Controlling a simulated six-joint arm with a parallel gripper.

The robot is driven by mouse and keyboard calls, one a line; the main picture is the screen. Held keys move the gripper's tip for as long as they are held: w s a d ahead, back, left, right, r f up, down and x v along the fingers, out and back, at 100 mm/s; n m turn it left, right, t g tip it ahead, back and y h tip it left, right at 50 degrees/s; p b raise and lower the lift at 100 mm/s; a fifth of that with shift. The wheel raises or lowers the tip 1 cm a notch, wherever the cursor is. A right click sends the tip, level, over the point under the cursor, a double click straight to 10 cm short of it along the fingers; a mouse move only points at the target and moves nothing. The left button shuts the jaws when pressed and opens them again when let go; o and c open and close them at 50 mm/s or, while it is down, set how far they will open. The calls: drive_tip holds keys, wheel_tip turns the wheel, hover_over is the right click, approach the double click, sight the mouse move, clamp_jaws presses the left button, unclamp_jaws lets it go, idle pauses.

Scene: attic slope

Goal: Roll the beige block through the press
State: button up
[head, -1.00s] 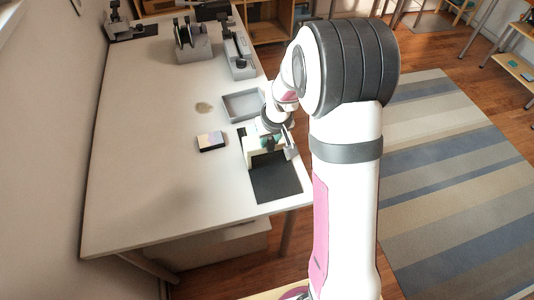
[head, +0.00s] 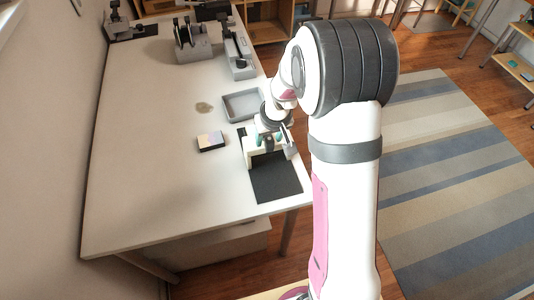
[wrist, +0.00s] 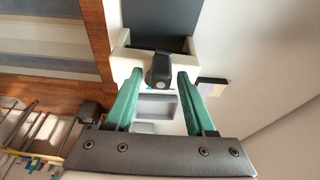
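The press (head: 250,156) is a small cream frame on a black bed (head: 277,182) near the table's right edge. In the wrist view its cream body (wrist: 120,63) lies ahead of my gripper (wrist: 160,76), with the black bed (wrist: 160,17) beyond. My gripper, also over the press in the head view (head: 270,139), has two green fingers standing apart. A dark knob or handle (wrist: 160,70) shows between the fingertips, with gaps visible on both sides. I cannot make out a separate beige block; my gripper and the press hide part of the area.
A grey tray (head: 228,107) stands just behind the press. A small dark box with a pale, multicoloured top (head: 211,138) lies left of it. Grey devices (head: 193,50) stand at the back. The table's front left is clear.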

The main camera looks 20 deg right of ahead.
drive_tip(key=shift+o, duration=0.6)
wheel_tip(320, 180, up, 9)
drive_tip(key=shift+f, duration=0.1)
idle(0.3)
drive_tip(key=v, duration=1.6)
drive_tip(key=s+a+f+m+g, duration=0.1)
drive_tip(key=s+a+f+m, duration=0.1)
drive_tip(key=s, duration=0.6)
drive_tip(key=s+a+f+m+g+y, duration=0.1)
drive_tip(key=s+a+f+m, duration=0.1)
drive_tip(key=s+f, duration=0.3)
drive_tip(key=s+a+f+m+g, duration=0.1)
drive_tip(key=s+a+f+m, duration=0.1)
drive_tip(key=s, duration=1.1)
drive_tip(key=shift+a+f+g+y, duration=0.3)
drive_tip(key=shift+a+f, duration=0.55)
drive_tip(key=shift+f, duration=0.15)
